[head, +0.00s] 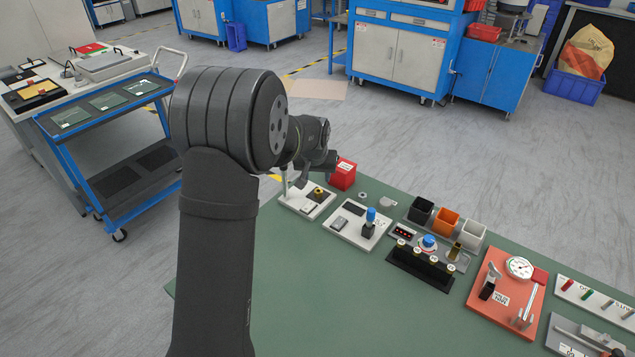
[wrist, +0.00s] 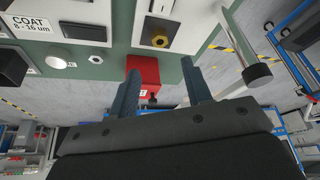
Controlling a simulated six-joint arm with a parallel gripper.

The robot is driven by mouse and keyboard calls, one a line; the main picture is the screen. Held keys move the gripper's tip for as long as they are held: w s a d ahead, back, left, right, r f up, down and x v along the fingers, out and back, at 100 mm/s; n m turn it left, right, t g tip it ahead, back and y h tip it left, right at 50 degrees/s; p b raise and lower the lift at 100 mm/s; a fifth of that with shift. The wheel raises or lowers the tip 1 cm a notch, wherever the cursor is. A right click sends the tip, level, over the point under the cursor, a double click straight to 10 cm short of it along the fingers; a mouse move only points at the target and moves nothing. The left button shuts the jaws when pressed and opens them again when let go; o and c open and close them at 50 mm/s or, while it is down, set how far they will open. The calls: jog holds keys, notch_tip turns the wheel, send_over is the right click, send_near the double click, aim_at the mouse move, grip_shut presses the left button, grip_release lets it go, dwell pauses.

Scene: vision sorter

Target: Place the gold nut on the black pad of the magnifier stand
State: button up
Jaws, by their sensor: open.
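The gold nut (head: 318,191) sits on the white base of the magnifier stand (head: 294,202), at the left end of the green table. In the wrist view, the nut (wrist: 160,41) rests on the black pad (wrist: 151,24), toward its lower edge. The stand's light base (wrist: 138,28) and its round-ended post (wrist: 258,74) also show there. My gripper (wrist: 161,90) is open and empty, with its two fingers apart in the wrist view. The nut lies beyond the fingertips, not between them. In the head view, my arm hides most of the gripper.
A red box (head: 343,174) stands at the table's edge beside the stand; in the wrist view it (wrist: 144,73) is close to the left fingertip. A white board with a blue-topped part (head: 371,215) lies to the right. Black, orange and white bins (head: 446,222) stand farther right.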

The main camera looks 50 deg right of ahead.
aim_at(318, 189)
jog(key=shift+v, duration=1.35)
jog(key=x, duration=1.2)
jog(key=shift+f, duration=0.35)
notch_tip(318, 189, up, 3)
jog(key=shift+f, duration=0.25)
jog(key=shift+r, duration=0.45)
